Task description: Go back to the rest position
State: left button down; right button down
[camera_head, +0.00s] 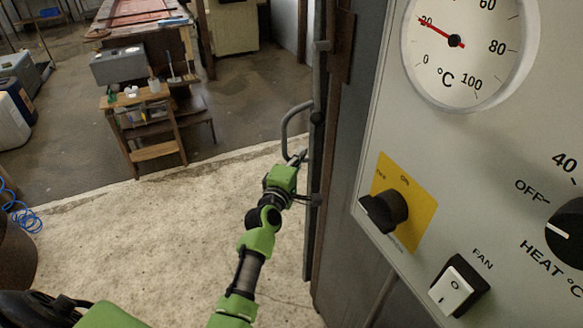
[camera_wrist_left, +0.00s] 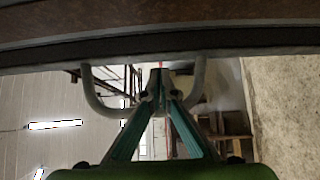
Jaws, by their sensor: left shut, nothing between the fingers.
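My left gripper (camera_head: 297,159) is at the end of the green arm in the head view, beside the lower end of a grey curved handle (camera_head: 287,125). The handle is fixed near the edge of a tall dark metal door or panel (camera_head: 335,150). In the left wrist view the gripper's fingers (camera_wrist_left: 160,78) meet at their tips, shut and empty. They lie between the two curved ends of the handle (camera_wrist_left: 92,95), close to the door's edge. I cannot tell whether they touch the handle. My right gripper is not in view.
A control panel (camera_head: 460,150) with a temperature gauge (camera_head: 455,40), a knob on a yellow plate (camera_head: 385,210) and a fan switch (camera_head: 458,288) fills the right side. A wooden workbench (camera_head: 150,110) stands at the back left. The pale floor (camera_head: 150,230) left of the arm is clear.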

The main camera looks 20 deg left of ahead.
pick_arm(q)
jog(key=s, duration=0.8)
jog(key=s+d+f+m+g+h, duration=0.1)
jog(key=s+d+f+m+g, duration=0.15)
jog(key=f, duration=0.75)
jog(key=s+d+f+m+g, duration=0.2)
jog(key=s+f+m, duration=0.15)
jog(key=f, duration=0.75)
jog(key=s+d+f+m+g+h, duration=0.1)
jog(key=s+d+f+m+g, duration=0.15)
jog(key=f, duration=0.75)
jog(key=s+d+f+m+g, duration=0.2)
jog(key=s+f+m+g, duration=0.3)
jog(key=s+f, duration=1.15)
jog(key=s+a+f+m+g, duration=0.1)
jog(key=s+f+m, duration=0.1)
jog(key=s, duration=0.8)
jog(key=s+a+f+m+g, duration=0.2)
jog(key=s+f, duration=0.3)
jog(key=s, duration=0.4)
jog(key=s+a+f+m+g, duration=0.1)
jog(key=s+f+m, duration=0.3)
jog(key=s, duration=0.6)
jog(key=shift+s+a+g+y, duration=0.3)
jog(key=shift+s+g+y, duration=0.1)
jog(key=shift+g, duration=0.1)
jog(key=shift+w, duration=0.1)
